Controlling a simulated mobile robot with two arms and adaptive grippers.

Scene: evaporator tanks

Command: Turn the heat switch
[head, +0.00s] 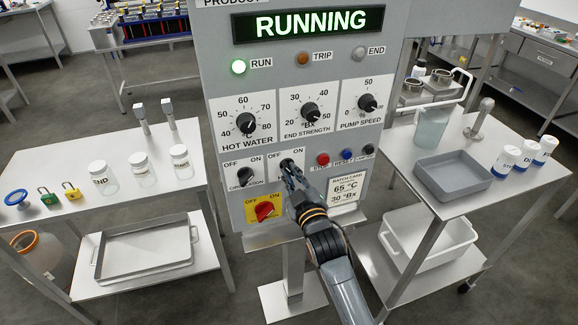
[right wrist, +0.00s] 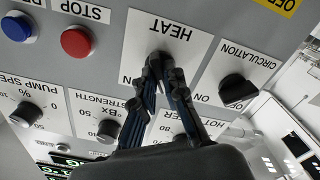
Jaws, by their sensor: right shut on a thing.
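The black heat switch (head: 287,162) is on the grey control panel (head: 217,110), to the right of the black circulation switch (head: 246,177). My right gripper (head: 290,170) is shut on the heat switch, its fingers on both sides of the knob. In the right wrist view, the upside-down HEAT label is above the heat switch (right wrist: 157,55), and the right gripper's fingers (right wrist: 163,68) cover most of it. Which way the knob points is hard to tell. The circulation switch (right wrist: 237,88) is clear of the fingers. My left gripper is not in view.
A red rotary switch (head: 264,210) is just below left of my gripper. Small push buttons, including a red one (head: 322,159), are close on the right. Side tables (head: 100,160) flank the panel.

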